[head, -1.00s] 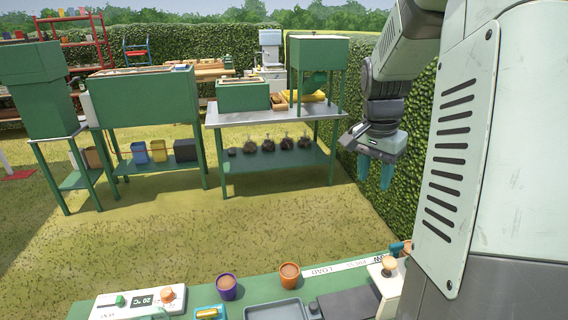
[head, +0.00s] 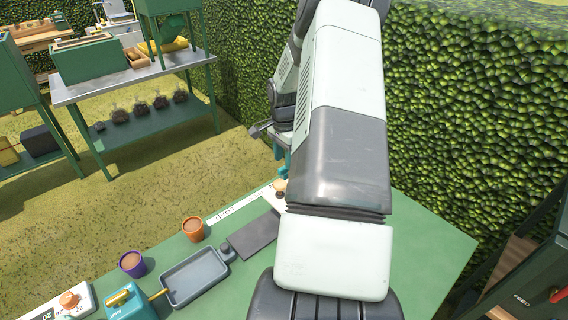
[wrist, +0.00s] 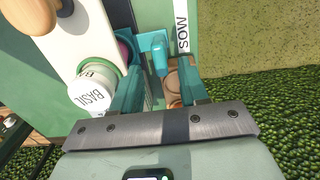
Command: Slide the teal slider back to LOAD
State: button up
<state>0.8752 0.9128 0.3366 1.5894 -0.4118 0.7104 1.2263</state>
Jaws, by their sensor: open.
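The teal slider (wrist: 153,44) is in the wrist view, an L-shaped block beside a white strip (wrist: 181,28) whose visible lettering reads SOW. My gripper (wrist: 158,68) is open, with one teal finger on each side of the slider's downward-pointing end. I cannot tell whether either finger touches it. In the head view, my arm hides the slider and most of the gripper. The LOAD lettering (head: 225,213) shows at the other end of the strip in the head view.
A white unit with a wooden knob (wrist: 35,14) is at upper left. A grey tray (head: 195,278) and orange pot (head: 193,228) stand near LOAD.

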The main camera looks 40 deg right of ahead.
jog(key=shift+f, duration=1.4)
jog(key=shift+c, duration=0.4)
grip_shut()
